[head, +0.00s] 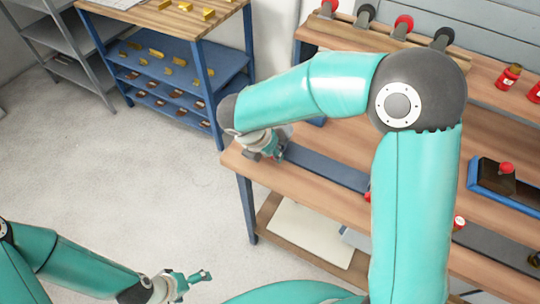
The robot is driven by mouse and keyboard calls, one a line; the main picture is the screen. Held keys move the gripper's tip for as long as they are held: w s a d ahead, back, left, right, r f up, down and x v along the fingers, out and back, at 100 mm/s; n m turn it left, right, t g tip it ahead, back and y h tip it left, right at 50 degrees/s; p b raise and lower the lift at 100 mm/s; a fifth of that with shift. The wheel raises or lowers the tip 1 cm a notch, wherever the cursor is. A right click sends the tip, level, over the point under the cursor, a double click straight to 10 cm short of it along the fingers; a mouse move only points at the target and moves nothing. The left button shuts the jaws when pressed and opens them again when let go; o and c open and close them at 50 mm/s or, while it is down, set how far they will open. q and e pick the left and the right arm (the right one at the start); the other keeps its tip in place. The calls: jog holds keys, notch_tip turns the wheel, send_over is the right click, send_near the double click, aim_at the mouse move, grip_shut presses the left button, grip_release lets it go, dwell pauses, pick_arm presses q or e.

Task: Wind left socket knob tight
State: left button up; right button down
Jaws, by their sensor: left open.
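My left gripper (197,280) is low at the bottom left, open and empty, over the floor and clear of the bench. My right gripper (268,152) is over the left end of the wooden bench, by a flat blue-grey strip (325,168); its fingers are small and partly hidden by its own wrist, so its opening is unclear. A red knob (506,168) sits on a dark block in a blue holder (487,180) at the right. Another red part (368,197) shows at my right arm's edge, mostly hidden. I cannot tell which one is the left socket knob.
Red and black round-ended parts (402,25) line the back rail. Red bottles (509,76) stand at the back right. A blue shelf rack (180,80) with yellow pieces stands at the back left. My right arm covers the bench's middle. The floor at left is clear.

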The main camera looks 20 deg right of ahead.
jog(key=t+b, duration=0.1)
jog(key=t+y+b, duration=0.1)
jog(key=b, duration=0.1)
jog(key=y+b, duration=0.1)
jog(key=b, duration=0.1)
jog(key=shift+s+d+f+m+t, duration=0.2)
jog(key=shift+f+m+t, duration=0.1)
jog(key=shift+t, duration=0.1)
jog(key=shift+r+t+y+b, duration=0.3)
jog(key=shift+t+b, duration=0.1)
jog(key=shift+b, duration=0.45)
jog(key=c, duration=0.9)
grip_release()
jog(key=shift+o, duration=0.2)
jog(key=shift+s, duration=0.1)
jog(key=v, duration=1.1)
jog(key=shift+s+r, duration=0.2)
jog(key=shift+r, duration=0.2)
jog(key=shift+f, duration=0.1)
